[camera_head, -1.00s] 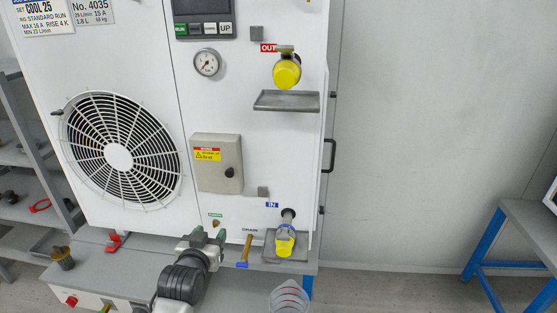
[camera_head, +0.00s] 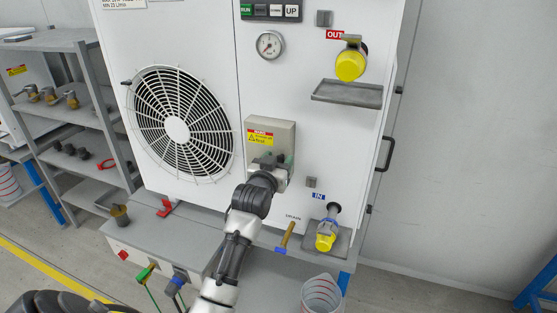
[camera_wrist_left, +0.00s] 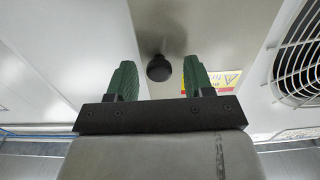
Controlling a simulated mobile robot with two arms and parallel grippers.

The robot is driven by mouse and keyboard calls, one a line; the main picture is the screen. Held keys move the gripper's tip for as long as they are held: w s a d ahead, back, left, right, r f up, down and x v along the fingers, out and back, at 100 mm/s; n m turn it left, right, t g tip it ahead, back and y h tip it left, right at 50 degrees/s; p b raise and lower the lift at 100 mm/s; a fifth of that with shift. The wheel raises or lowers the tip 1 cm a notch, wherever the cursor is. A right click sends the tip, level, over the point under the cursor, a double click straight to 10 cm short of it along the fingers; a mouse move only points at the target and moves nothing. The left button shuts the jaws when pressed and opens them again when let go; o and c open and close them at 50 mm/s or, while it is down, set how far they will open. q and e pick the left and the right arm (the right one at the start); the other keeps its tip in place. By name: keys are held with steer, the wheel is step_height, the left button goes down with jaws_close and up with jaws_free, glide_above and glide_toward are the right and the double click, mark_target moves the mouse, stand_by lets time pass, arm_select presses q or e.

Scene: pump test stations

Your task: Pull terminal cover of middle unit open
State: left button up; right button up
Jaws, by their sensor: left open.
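The terminal cover (camera_head: 268,127) is a beige box with a red and yellow warning label on the white unit's front, right of the fan grille. Its lower part is hidden behind my left gripper (camera_head: 272,163) in the head view. In the left wrist view the cover's round black knob (camera_wrist_left: 159,68) shows just beyond and between the two green fingertips of my left gripper (camera_wrist_left: 160,80). The fingers are open and apart from the knob on both sides. The cover looks closed. My right gripper is not clearly in view; a dark piece of my body shows at bottom left.
The fan grille (camera_head: 178,130) is left of the cover. A grey drip tray (camera_head: 347,94) sticks out under the yellow OUT cap (camera_head: 350,65). The yellow IN cap (camera_head: 326,242) is lower right. Grey shelves (camera_head: 85,110) stand left.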

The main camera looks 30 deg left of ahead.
arm_select(q)
steer(key=shift+w, duration=0.15)
steer(key=shift+c, duration=0.5)
jaws_close()
